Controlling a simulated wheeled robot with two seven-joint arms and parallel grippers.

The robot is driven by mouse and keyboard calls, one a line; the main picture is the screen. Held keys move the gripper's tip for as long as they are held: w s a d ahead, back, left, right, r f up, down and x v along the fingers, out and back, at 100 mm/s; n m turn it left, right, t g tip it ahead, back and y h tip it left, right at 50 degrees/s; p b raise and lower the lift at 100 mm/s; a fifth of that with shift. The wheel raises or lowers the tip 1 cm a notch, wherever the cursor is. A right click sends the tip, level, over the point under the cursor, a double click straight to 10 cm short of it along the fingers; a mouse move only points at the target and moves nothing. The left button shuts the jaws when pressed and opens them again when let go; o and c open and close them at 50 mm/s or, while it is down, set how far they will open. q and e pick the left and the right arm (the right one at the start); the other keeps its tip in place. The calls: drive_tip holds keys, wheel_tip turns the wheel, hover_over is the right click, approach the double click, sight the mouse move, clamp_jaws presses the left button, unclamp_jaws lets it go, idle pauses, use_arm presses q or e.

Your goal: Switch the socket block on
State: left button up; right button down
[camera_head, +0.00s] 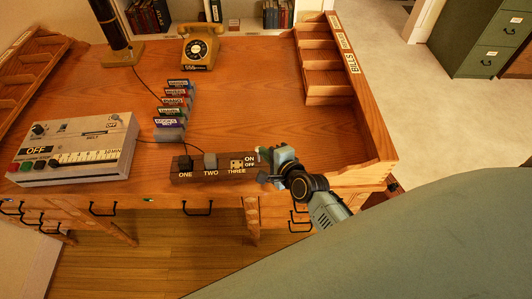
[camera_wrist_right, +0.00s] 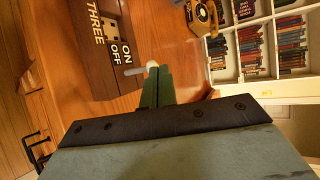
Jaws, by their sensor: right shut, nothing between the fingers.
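The socket block (camera_head: 219,176) is a dark wooden strip near the desk's front edge, with outlets labelled ONE, TWO and THREE and ON and OFF marks at its right end. A black plug (camera_head: 185,164) stands in ONE and a grey plug (camera_head: 210,160) in TWO; THREE is empty. In the right wrist view, a pale lever (camera_wrist_right: 134,71) sticks out of the block's end (camera_wrist_right: 101,67) beside the marks. My right gripper (camera_head: 264,155) is shut and empty at that end. Its green fingertips (camera_wrist_right: 153,71) are beside the lever; I cannot tell whether they touch. My left gripper is not in view.
A grey control box (camera_head: 75,147) stands left on the desk (camera_head: 250,90). A row of labelled blocks (camera_head: 174,110) and a yellow telephone (camera_head: 200,47) are behind the socket block. A wooden rack (camera_head: 333,72) borders the right. The desk's centre is clear.

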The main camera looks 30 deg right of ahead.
drive_tip(key=shift+s+d+r+p, duration=0.1)
drive_tip(key=shift+s+r+p, duration=0.3)
drive_tip(key=shift+p, duration=0.1)
drive_tip(key=w+r+p+v, duration=0.1)
drive_tip(key=r+p+v, duration=0.1)
drive_tip(key=v, duration=1)
drive_tip(key=shift+s+d+p, duration=0.3)
drive_tip(key=shift+d+p, duration=0.1)
drive_tip(key=shift+p, duration=0.15)
drive_tip(key=shift+r, duration=0.1)
